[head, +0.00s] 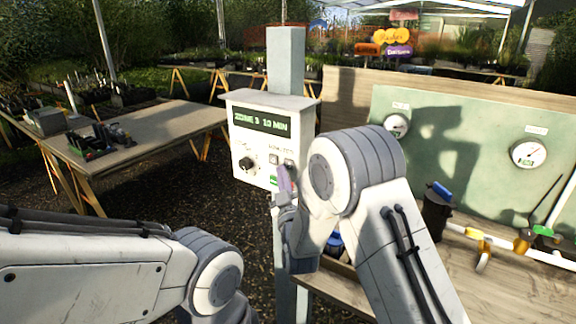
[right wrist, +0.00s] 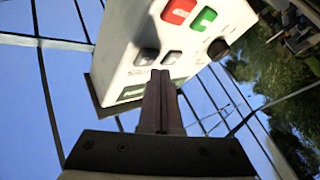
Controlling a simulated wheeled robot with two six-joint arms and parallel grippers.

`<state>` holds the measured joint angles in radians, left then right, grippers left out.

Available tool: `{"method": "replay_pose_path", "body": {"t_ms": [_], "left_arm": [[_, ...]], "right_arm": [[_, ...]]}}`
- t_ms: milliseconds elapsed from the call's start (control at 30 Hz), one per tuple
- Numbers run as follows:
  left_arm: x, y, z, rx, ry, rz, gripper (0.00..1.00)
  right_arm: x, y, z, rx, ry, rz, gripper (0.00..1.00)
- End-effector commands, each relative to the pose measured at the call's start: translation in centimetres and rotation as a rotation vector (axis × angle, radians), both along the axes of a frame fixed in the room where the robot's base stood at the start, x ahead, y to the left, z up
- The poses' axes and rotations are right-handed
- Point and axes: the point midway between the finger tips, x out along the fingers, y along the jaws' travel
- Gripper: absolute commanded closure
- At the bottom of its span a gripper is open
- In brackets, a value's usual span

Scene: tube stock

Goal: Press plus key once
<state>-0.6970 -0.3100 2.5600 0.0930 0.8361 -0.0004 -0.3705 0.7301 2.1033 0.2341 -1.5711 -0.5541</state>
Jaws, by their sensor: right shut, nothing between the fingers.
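A white control box (head: 270,140) is fixed to a grey post, its display reading "ZONE 3 10 MIN". Two small grey keys sit under the display: the left one (head: 273,158) shows, the right one is close to my right arm. In the right wrist view the box appears upside down, with the two grey keys (right wrist: 146,56) (right wrist: 172,57). Their markings are too small to read. My right gripper (right wrist: 162,74) is shut and empty, its tips just in front of the keys; contact cannot be told. In the head view the right gripper (head: 286,185) is beside the box's lower right. My left gripper is out of view.
The box also has a black knob (head: 246,163), a green button (right wrist: 204,18) and a red button (right wrist: 178,10) near the keys. A bench with pipe fittings and a gauge panel (head: 450,150) stands right. A wooden table (head: 160,125) stands left.

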Motion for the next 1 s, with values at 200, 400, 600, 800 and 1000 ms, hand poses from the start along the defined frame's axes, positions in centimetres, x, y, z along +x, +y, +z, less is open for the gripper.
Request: {"method": "replay_pose_path", "body": {"t_ms": [200,400,600,800,1000], "left_arm": [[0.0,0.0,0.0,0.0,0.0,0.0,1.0],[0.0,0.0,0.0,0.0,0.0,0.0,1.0],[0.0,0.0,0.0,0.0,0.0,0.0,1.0],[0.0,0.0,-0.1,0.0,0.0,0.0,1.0],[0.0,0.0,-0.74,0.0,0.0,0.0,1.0]], "right_arm": [[0.0,0.0,0.0,0.0,0.0,0.0,1.0],[0.0,0.0,0.0,0.0,0.0,0.0,1.0],[0.0,0.0,0.0,0.0,0.0,0.0,1.0],[0.06,-0.04,-0.04,0.0,0.0,0.0,1.0],[0.56,-0.38,-0.12,0.0,-0.001,0.0,1.0]]}}
